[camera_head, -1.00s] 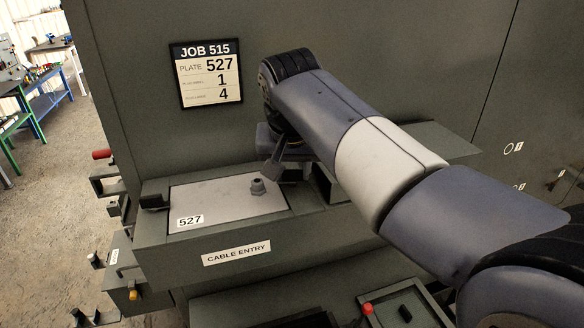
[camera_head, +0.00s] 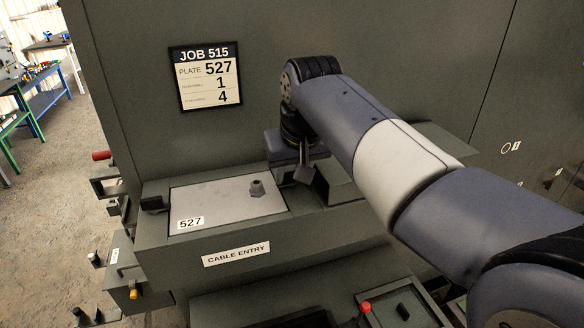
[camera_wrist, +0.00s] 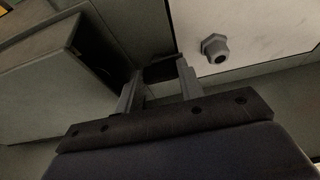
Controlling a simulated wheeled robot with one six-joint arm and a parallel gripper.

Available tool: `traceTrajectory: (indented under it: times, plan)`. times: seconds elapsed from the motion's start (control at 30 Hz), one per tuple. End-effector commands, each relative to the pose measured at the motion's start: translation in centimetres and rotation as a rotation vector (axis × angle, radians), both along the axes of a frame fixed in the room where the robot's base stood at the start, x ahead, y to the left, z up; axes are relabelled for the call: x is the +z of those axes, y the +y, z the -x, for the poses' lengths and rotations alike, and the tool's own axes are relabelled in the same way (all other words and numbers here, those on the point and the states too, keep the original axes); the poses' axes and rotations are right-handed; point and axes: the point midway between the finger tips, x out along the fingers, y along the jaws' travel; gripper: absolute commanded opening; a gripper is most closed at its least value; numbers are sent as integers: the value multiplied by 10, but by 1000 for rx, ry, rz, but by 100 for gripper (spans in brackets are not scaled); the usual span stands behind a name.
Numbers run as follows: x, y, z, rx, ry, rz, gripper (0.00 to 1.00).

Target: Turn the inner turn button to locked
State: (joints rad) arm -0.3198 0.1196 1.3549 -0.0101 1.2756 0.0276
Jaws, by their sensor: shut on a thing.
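The pale plate marked 527 (camera_head: 215,208) lies on the cable entry ledge, with a grey gland (camera_head: 257,188) on it; both also show in the wrist view, the plate (camera_wrist: 270,25) and the gland (camera_wrist: 215,46). My gripper (camera_wrist: 160,74) is at the plate's right edge, beside the gland. Its fingers are shut on a small dark block, the inner turn button (camera_wrist: 160,70). Its ends are partly hidden by the fingers, so I cannot tell its exact angle. Another dark turn button (camera_head: 153,203) sits at the plate's left edge. In the head view my gripper (camera_head: 304,176) hides the inner button.
A dark box-like block (camera_wrist: 38,85) stands close to my gripper on the left in the wrist view. The JOB 515 sign (camera_head: 207,78) hangs on the wall behind. A CABLE ENTRY label (camera_head: 236,254) is on the ledge front. The space above the plate is clear.

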Motion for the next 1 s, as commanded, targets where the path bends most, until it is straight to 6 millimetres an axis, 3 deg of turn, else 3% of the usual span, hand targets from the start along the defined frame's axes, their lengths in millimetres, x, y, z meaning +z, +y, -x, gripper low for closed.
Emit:
traceTrajectory:
  times: [0.27, 0.3, 0.4, 0.73, 1.0]
  plan:
    - [0, 0, 0, 4, -2, 0, 14]
    - [0, 0, 0, 4, -2, 0, 39]
    - [0, 0, 0, 4, -2, 0, 45]
    - [8, -1, 3, 2, -4, 0, 45]
    - [55, -6, 21, 3, -7, -2, 45]
